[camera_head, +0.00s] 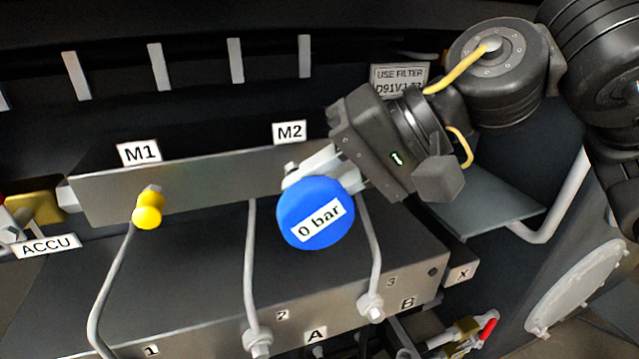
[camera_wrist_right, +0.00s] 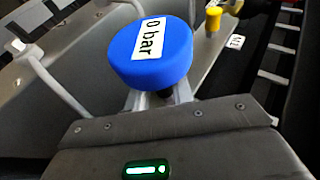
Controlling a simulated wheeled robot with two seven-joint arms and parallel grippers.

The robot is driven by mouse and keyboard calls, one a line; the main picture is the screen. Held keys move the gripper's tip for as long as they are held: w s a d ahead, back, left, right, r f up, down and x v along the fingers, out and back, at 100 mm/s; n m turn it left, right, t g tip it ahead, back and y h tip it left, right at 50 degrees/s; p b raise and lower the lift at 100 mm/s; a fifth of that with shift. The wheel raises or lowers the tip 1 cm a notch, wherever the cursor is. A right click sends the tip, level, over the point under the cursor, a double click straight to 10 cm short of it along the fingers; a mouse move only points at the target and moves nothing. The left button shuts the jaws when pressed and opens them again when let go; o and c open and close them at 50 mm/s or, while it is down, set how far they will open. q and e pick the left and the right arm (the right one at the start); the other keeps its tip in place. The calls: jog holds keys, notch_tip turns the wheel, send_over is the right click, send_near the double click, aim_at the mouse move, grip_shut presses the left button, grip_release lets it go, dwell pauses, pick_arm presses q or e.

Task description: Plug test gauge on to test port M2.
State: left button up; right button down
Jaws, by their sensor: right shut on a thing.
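The blue test gauge (camera_head: 312,222), labelled "0 bar", is in front of the steel block under the M2 label (camera_head: 289,132). My right gripper (camera_head: 325,172) is shut on the gauge from behind and the right. In the right wrist view the gauge (camera_wrist_right: 150,52) sits between the fingers (camera_wrist_right: 158,98). Test port M2 is hidden behind the gauge and gripper, so I cannot tell whether the gauge touches or sits on it. The M1 label (camera_head: 139,152) is to the left, above a yellow-capped port (camera_head: 148,212). My left gripper does not show.
The steel block (camera_head: 205,180) runs across the middle. Pipes (camera_head: 251,270) rise from the lower valve block (camera_head: 200,305) close to the gauge. A red-handled valve (camera_head: 487,329) is at the lower right.

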jog(key=shift+w, duration=0.15)
jog(key=c, duration=1.1)
grip_release()
jog(key=b+v, duration=0.1)
jog(key=v, duration=0.9)
jog(key=shift+d+r, duration=0.25)
jog(key=shift+d, duration=0.05)
